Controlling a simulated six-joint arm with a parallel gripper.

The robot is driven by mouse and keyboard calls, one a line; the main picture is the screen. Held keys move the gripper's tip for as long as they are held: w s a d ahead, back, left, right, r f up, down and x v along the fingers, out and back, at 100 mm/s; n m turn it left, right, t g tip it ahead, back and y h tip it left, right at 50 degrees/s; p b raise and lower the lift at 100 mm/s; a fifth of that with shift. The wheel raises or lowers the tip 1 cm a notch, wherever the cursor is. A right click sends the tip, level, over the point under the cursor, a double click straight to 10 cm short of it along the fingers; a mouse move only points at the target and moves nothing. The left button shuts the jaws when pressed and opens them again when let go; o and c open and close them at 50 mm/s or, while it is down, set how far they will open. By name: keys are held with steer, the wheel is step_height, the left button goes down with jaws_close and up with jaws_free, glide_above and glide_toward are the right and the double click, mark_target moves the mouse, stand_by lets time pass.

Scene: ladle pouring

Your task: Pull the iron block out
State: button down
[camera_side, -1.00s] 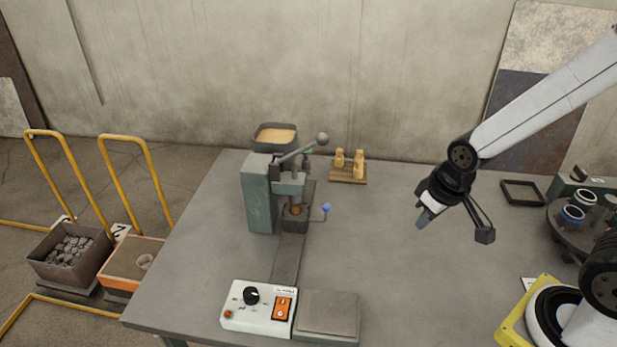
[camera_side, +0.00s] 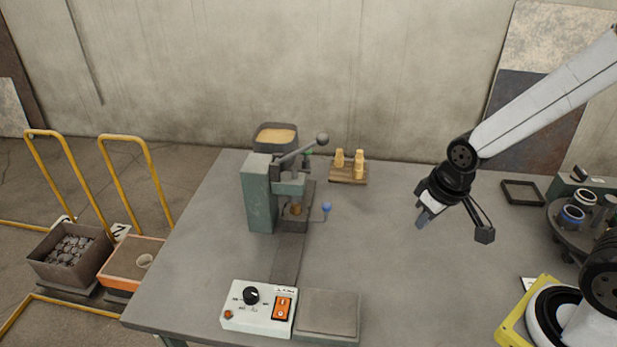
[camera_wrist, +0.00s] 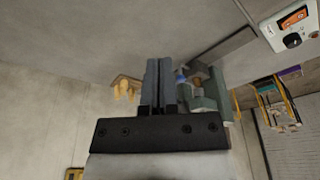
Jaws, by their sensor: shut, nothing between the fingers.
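A dark iron block (camera_side: 294,224) with a tan-filled hole in its top sits at the foot of the green press (camera_side: 258,195), under its head. A rod with a blue ball (camera_side: 326,207) sticks out from the block to the right. The lever (camera_side: 300,152) of the press points up to the right. My gripper (camera_side: 422,218) hangs above the table, well to the right of the press and apart from it. Its fingers are together and empty in the wrist view (camera_wrist: 158,84).
A dark strip (camera_side: 286,262) runs from the press toward the control box (camera_side: 258,308) and a flat grey plate (camera_side: 328,313). A wooden stand (camera_side: 348,178) with tan pieces is behind. The table between press and gripper is clear.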

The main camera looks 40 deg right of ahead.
stand_by(0.3)
steer(key=c, duration=0.6)
jaws_free()
steer(key=shift+w, duration=0.15)
steer(key=shift+o, duration=1.2)
steer(key=shift+w, duration=0.3)
steer(key=m+t, duration=0.2)
glide_toward(328, 206)
steer(key=shift+h, duration=0.4)
steer(key=x, duration=0.4)
steer(key=shift+w+a+f, duration=0.15)
steer(key=shift+a+f, duration=0.15)
steer(key=shift+a, duration=0.05)
steer(key=shift+f, duration=0.15)
steer(key=shift+x, duration=3.8)
steer(key=shift+c, duration=0.3)
